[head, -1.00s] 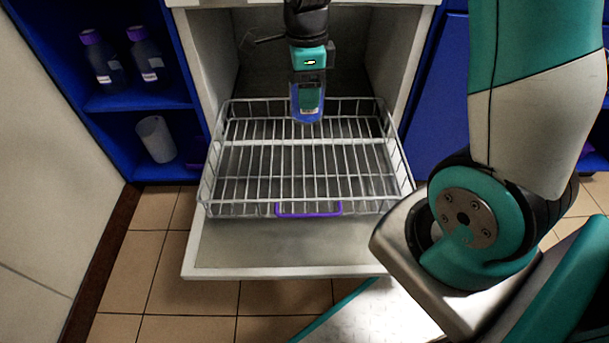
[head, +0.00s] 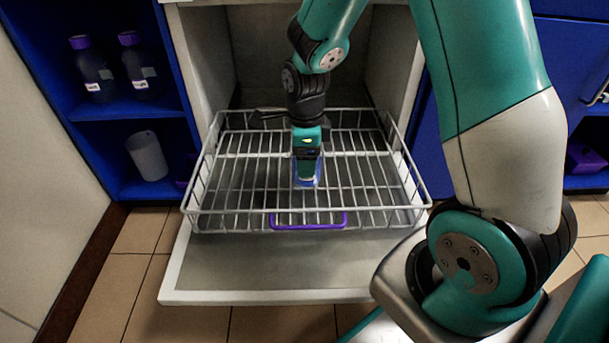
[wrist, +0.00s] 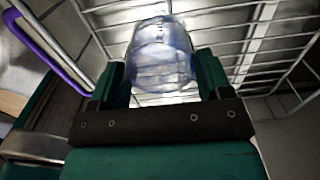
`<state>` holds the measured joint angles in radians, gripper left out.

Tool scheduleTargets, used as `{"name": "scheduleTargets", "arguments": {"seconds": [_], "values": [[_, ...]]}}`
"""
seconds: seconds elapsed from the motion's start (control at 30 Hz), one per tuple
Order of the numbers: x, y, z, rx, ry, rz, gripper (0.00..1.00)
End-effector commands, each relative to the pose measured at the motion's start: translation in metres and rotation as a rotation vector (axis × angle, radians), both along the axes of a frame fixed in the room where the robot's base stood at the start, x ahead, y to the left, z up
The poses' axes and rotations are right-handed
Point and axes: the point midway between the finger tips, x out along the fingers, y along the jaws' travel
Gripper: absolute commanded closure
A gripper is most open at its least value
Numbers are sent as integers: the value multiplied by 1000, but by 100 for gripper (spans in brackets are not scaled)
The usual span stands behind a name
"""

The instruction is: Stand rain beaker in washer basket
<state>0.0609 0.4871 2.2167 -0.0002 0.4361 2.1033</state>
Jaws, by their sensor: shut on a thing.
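The rain beaker, clear with a blue tint, shows at my gripper's tip in the head view (head: 307,181). It also shows between the two fingers in the wrist view (wrist: 162,58). My gripper (head: 307,168) is shut on it and points down inside the washer basket. The washer basket (head: 240,222) is a white wire rack with a purple handle (head: 308,220) at its front. The beaker is low over the basket's wire floor, near the middle. I cannot tell whether it touches the wires; the gripper hides much of it.
The basket rests on the washer's open door (head: 260,275). The washer's side walls (head: 208,70) flank my arm. A blue shelf at left holds two dark purple-capped bottles (head: 93,70) (head: 138,66) and a white cylinder (head: 149,156). The basket floor around the beaker is clear.

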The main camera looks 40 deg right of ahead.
Motion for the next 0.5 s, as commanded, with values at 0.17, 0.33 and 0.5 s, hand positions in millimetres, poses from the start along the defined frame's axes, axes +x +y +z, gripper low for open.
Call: {"name": "scheduleTargets", "arguments": {"seconds": [0.17, 0.33, 0.5], "values": [[-1, 0, -33, 0, 4, 0, 53], [0, 0, -39, 0, 1, 1, 53], [0, 0, -38, 0, 1, 1, 53]]}}
